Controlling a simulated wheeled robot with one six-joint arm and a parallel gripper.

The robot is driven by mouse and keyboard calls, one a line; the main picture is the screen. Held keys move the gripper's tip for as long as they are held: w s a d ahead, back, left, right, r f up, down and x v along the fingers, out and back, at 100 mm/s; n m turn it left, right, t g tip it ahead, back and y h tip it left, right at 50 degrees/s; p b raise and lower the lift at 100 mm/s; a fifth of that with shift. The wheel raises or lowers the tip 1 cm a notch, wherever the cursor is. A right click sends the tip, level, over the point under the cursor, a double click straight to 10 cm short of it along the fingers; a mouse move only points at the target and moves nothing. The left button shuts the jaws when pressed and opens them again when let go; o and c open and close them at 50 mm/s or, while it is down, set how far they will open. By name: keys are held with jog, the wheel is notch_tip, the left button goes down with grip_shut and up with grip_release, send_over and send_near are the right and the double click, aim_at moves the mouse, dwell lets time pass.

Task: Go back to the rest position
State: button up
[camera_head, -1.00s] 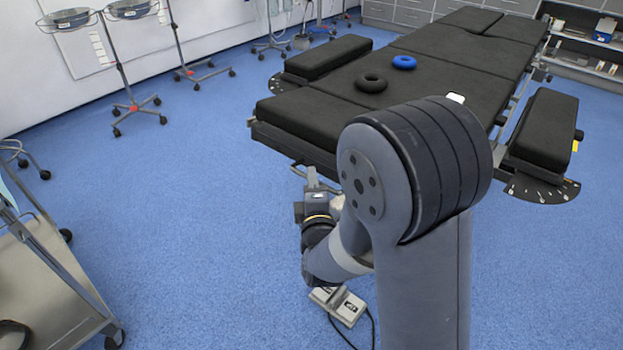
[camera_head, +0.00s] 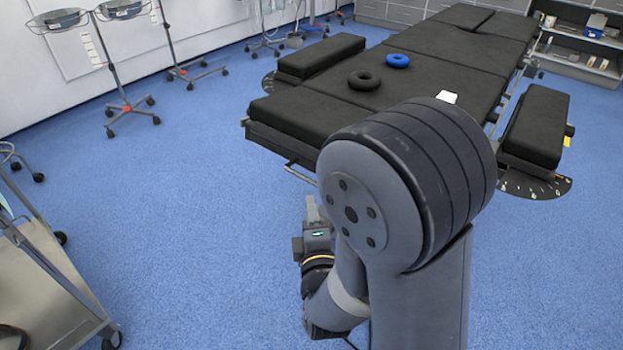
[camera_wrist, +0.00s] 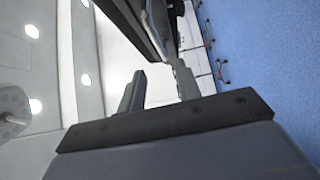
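My gripper (camera_head: 313,208) is in front of the near end of the operating table (camera_head: 290,128), low beside my arm, and its fingertips are small in the head view. In the wrist view my gripper (camera_wrist: 158,80) shows two fingers standing apart with nothing between them. A black ring (camera_head: 364,80) and a blue ring (camera_head: 398,60) lie flat on the table top, away from my gripper. A small white item (camera_head: 447,97) shows on the table, just behind my arm.
Padded side boards (camera_head: 536,125) flank the table. A metal cart (camera_head: 45,285) stands at the lower left, and wheeled stands (camera_head: 128,105) are by the left wall. Shelves (camera_head: 580,50) are at the back right. Blue floor between cart and table is clear.

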jog(key=w, duration=0.7)
jog(key=w+a, duration=0.1)
jog(key=w, duration=0.3)
jog(key=shift+a+b, duration=0.1)
jog(key=shift+b, duration=0.25)
jog(key=shift+s+f+b, duration=0.15)
jog(key=shift+f+b, duration=0.3)
jog(key=shift+f, duration=0.2)
